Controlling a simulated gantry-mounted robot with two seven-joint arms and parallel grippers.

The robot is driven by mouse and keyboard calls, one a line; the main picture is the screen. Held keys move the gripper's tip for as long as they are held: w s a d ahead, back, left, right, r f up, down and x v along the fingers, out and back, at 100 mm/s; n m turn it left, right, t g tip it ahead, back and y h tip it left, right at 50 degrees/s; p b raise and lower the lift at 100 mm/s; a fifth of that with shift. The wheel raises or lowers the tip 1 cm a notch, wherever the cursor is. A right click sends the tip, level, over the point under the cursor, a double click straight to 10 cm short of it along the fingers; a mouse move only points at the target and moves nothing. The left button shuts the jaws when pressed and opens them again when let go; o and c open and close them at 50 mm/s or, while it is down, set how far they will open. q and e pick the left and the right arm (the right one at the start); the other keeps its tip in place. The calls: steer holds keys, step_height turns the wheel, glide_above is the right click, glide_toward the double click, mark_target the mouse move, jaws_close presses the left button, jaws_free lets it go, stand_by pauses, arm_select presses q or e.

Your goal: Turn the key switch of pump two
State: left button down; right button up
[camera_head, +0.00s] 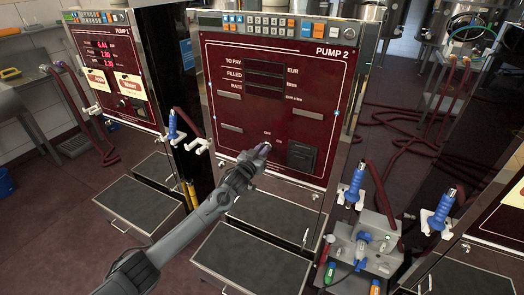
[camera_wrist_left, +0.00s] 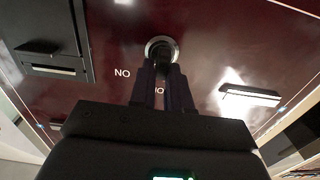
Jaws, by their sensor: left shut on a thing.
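Pump two (camera_head: 222,72) is a dark red panel marked PUMP 2, and its displays are dark. Its key switch (camera_head: 264,147) sits low in the middle of the panel. In the left wrist view the round metal collar of the key switch (camera_wrist_left: 161,43) shows just beyond my fingertips. My left gripper (camera_head: 258,154) is at the key switch, and its fingers (camera_wrist_left: 163,72) are shut on the key, which they mostly hide. White lettering lies beside and behind the fingers. My right gripper is not in view.
A dark slot unit (camera_head: 302,156) is right of the key switch. Pump one (camera_head: 112,62), with lit red displays, stands at left. Blue-handled nozzles (camera_head: 354,186) hang at right near a grey box (camera_head: 366,258). Dark red hoses lie on the floor behind.

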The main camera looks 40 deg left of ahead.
arm_select(q)
steer(key=shift+w+d+f+m+p, duration=0.15)
steer(key=shift+m+p, duration=0.6)
steer(key=shift+m, duration=1.2)
steer(key=shift+s+d+f+m+p, duration=0.15)
steer(key=shift+m+p, duration=0.6)
steer(key=shift+m, duration=1.25)
steer(key=shift+w+d+m+p, duration=0.15)
steer(key=shift+m+p, duration=0.6)
steer(key=shift+m, duration=1.2)
steer(key=shift+f, duration=0.1)
steer(key=c, duration=1.2)
jaws_free()
steer(key=shift+o, duration=0.2)
